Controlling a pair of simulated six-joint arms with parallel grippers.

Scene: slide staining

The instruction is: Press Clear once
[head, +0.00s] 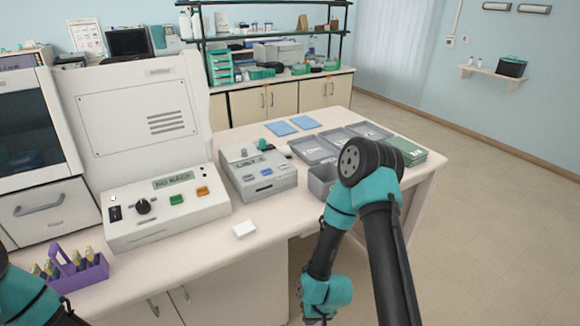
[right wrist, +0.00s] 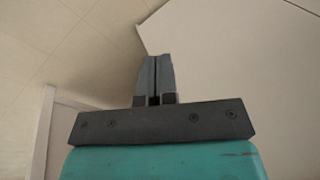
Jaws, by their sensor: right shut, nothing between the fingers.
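The large white machine (head: 150,221) at the left has a display reading "NO RACK", a black knob (head: 143,206), a green button (head: 176,199) and an orange button (head: 202,191). The lettering on the buttons is too small to read, so I cannot tell which is Clear. My right gripper (right wrist: 155,80) is shut and empty in the right wrist view, away from both devices. In the head view its wrist hangs low in front of the table. My left gripper is out of view.
A purple rack (head: 85,274) with several bottles stands at the front left. A small white block (head: 244,230) lies near the table's front edge. Grey trays (head: 314,150), blue squares (head: 280,128) and a green stack (head: 404,151) are farther right. My right arm covers part of a grey bin (head: 322,178).

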